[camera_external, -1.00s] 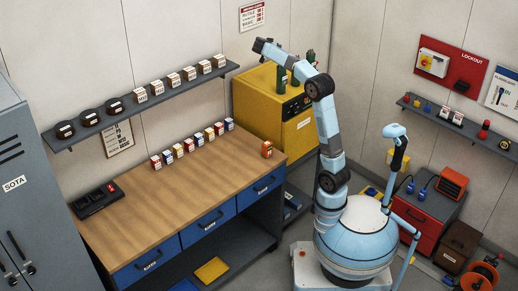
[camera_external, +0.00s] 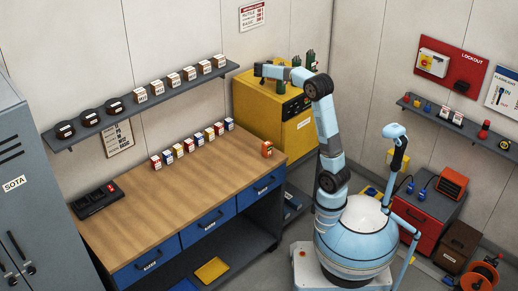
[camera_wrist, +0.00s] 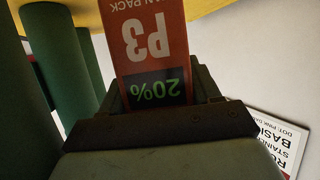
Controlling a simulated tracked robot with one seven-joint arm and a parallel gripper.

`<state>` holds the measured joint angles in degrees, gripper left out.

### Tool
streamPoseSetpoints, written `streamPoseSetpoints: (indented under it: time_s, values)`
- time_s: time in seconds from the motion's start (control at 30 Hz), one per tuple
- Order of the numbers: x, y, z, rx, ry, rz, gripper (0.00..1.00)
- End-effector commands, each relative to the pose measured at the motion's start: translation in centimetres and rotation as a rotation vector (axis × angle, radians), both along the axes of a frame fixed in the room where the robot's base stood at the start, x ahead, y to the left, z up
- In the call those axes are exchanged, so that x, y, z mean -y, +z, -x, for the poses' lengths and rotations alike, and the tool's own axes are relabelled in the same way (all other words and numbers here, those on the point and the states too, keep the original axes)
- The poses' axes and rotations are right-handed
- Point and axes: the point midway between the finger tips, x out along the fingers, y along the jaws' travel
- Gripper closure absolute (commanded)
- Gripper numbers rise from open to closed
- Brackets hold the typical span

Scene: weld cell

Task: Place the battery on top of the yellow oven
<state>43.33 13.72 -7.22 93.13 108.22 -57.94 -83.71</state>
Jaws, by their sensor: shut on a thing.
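My gripper (camera_external: 258,70) is over the left part of the top of the yellow oven (camera_external: 262,105), close to the wall. In the wrist view my gripper (camera_wrist: 160,95) is shut on the battery (camera_wrist: 150,45), an orange block marked P3 with a dark 20% display. The oven's yellow surface shows as a strip (camera_wrist: 195,9) beyond the battery. I cannot tell whether the battery touches it. The battery cannot be made out in the external view.
Green cylinders (camera_external: 310,60) stand on the oven's top, right of my gripper; in the wrist view, dark green cylinders (camera_wrist: 60,65) are close on the left. A wall sign (camera_wrist: 275,140) is at lower right. Another orange block (camera_external: 267,149) sits on the workbench (camera_external: 180,205).

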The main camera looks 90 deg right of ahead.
Motion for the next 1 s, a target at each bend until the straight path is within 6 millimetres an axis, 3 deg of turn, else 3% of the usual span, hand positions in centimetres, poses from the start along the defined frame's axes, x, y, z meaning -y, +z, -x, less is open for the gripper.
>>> streamPoseSetpoints:
  time_s: [0.23,0.6,0.63,0.73,1.0]
  values:
    - [0.0,-3.1,0.0,-0.003,0.001,-0.001,0.82]
    - [0.0,-3.5,0.0,0.000,0.000,0.000,0.82]
    - [0.0,-3.6,0.0,0.000,0.000,-0.001,0.36]
    - [0.0,-3.5,0.0,0.000,0.000,-0.001,0.27]
    - [0.0,-3.4,0.0,0.000,0.000,0.000,0.27]
